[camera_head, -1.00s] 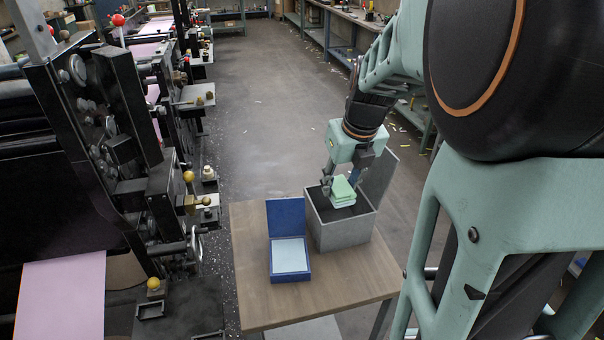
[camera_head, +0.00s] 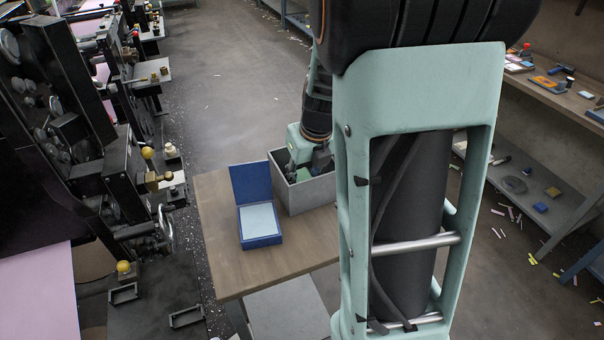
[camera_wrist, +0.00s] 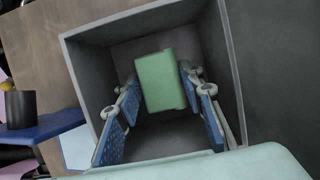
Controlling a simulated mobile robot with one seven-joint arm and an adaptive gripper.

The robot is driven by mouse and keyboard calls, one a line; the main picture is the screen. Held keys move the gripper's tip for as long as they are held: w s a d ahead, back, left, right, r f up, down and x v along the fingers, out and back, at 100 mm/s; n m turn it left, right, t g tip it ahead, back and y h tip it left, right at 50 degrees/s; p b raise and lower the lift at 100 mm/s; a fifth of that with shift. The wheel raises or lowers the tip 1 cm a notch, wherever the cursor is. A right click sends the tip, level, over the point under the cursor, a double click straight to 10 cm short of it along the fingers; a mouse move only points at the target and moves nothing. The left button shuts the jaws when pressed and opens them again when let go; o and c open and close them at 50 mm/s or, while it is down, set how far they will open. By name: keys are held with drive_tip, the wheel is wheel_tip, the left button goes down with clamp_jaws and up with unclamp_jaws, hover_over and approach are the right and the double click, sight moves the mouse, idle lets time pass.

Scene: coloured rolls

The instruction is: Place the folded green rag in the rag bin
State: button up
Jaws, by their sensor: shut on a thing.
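The folded green rag (camera_wrist: 165,82) is between the two blue-padded fingers of my gripper (camera_wrist: 158,90), which is shut on it. In the wrist view the grey rag bin's walls (camera_wrist: 85,62) surround the rag and fingers. I cannot tell whether the rag touches the bin floor. In the head view the open-topped bin (camera_head: 308,197) stands on the wooden table, with my gripper (camera_head: 306,172) reaching down into it. Only a little of the rag (camera_head: 302,175) shows there; my arm hides the bin's right side.
An open blue box (camera_head: 262,241) with a pale pad inside stands left of the bin on the wooden table (camera_head: 225,265). Dark machinery (camera_head: 75,130) stands at the left. A shelf unit (camera_head: 560,210) stands at the right, with open floor beyond the table.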

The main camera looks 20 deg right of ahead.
drive_tip(key=shift+f, duration=0.15)
drive_tip(key=o, duration=1)
drive_tip(key=shift+r, duration=0.45)
drive_tip(key=p+v, duration=0.2)
drive_tip(key=v, duration=0.9)
drive_tip(key=shift+s+r, duration=0.2)
drive_tip(key=shift+w, duration=0.1)
